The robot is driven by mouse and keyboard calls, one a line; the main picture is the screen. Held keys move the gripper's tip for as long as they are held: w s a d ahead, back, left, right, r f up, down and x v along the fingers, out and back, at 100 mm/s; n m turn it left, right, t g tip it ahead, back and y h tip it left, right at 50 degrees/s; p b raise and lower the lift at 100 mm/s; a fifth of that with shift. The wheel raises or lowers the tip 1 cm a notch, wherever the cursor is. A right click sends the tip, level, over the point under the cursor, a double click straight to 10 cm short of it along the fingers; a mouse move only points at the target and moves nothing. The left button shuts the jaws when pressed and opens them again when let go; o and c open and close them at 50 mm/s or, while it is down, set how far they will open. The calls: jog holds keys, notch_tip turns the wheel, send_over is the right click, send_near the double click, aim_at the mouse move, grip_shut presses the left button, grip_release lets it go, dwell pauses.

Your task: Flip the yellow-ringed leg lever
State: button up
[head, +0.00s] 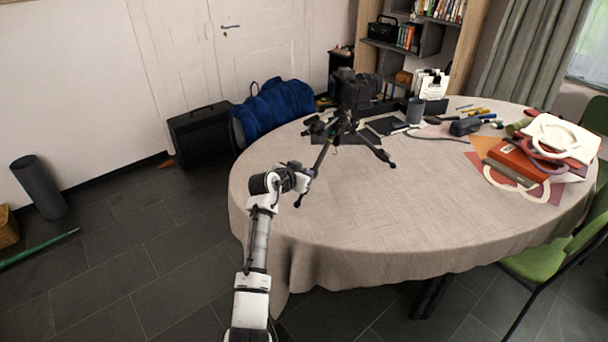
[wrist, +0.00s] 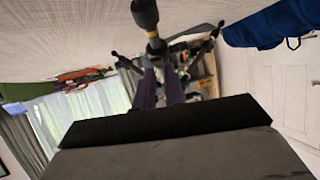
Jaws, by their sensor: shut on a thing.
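A black tripod (head: 345,118) stands with its legs spread on the round table (head: 400,230). One leg (head: 321,155) slants down towards the left table edge, its foot by my gripper. In the wrist view this leg's dark lower end (wrist: 145,14) reaches the top of the picture. A faint yellowish ring (wrist: 153,35) is on it, with the dark leg lever (wrist: 156,47) beside it. My gripper (head: 306,176) is at this leg, above the tabletop. Its fingers (wrist: 160,82) are shut on the lever; the exact contact is small and partly hidden.
Behind the tripod are a black camera bag (head: 355,90), a dark cup (head: 415,110) and small tools. Books and papers (head: 515,160) lie at the right. A blue bag (head: 272,108) is beyond the left edge. The table's front is clear.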

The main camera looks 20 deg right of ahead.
jog(key=shift+d+r, duration=0.1)
jog(key=shift+r, duration=0.3)
grip_shut()
jog(key=shift+w+d+r, duration=0.35)
jog(key=shift+d+r, duration=0.1)
jog(key=shift+r, duration=0.05)
jog(key=shift+w+d+r, duration=0.1)
jog(key=shift+d, duration=0.05)
dwell(0.4)
jog(key=shift+o, duration=0.8)
grip_release()
